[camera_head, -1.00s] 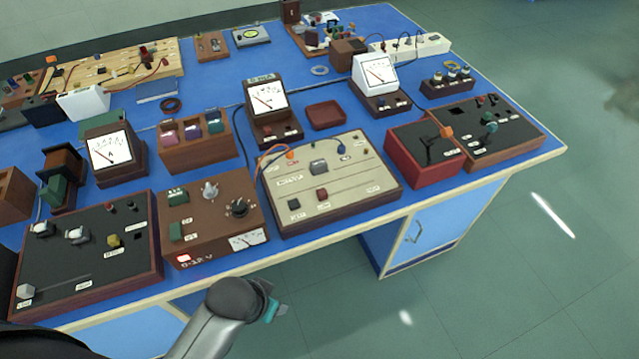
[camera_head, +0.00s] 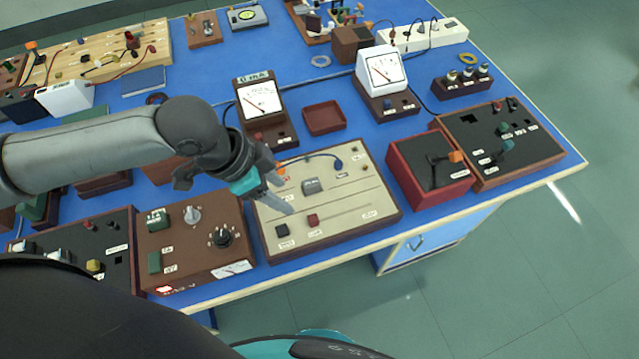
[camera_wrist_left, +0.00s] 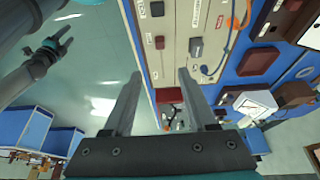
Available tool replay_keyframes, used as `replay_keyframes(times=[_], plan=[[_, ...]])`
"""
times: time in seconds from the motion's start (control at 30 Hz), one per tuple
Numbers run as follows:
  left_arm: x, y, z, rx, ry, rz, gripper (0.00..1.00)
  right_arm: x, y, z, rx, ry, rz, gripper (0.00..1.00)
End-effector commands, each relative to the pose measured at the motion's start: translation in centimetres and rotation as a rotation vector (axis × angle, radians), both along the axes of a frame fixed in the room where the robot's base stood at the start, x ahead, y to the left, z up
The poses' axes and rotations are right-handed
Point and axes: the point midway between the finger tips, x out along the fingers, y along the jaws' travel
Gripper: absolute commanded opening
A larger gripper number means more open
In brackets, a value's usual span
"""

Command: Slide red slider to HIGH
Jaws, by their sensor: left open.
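The red slider (camera_head: 313,220) is a small dark red knob on the beige panel (camera_head: 345,190), at the left end of a groove running right. Small labels stand near both ends; I cannot read them. My left gripper (camera_head: 282,197) is open and empty above the panel's left part, left of the slider and apart from it. In the left wrist view the red slider (camera_wrist_left: 159,42) lies beyond the open fingertips (camera_wrist_left: 160,76). My right gripper (camera_wrist_left: 58,42) shows small at the left of that view; its jaw state is unclear.
A grey knob (camera_head: 312,185) and a black knob (camera_head: 282,230) sit near the slider. A blue plug with a cable (camera_head: 338,163) is at the panel's back. A brown dial box (camera_head: 190,240) stands left, a red-sided box (camera_head: 430,170) right. Floor lies in front.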

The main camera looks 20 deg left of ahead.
Motion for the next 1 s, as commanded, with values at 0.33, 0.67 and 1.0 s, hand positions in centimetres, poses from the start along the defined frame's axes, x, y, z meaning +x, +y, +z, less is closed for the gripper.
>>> replay_keyframes(times=[0.33, 0.67, 1.0], plan=[[0.7, -0.7, -3.3, 0.001, 0.009, 0.005, 0.57, -3.4, -0.1, -0.9, -0.004, 0.055, 0.001, 0.6], [2.2, -3.1, -10.0, 0.002, 0.008, 0.004, 0.57, -2.8, 0.0, -2.2, -0.002, 0.046, 0.001, 0.6], [3.1, -4.3, -13.7, 0.003, 0.006, 0.004, 0.57, -1.6, 0.3, -3.0, 0.004, 0.024, 0.002, 0.6]])
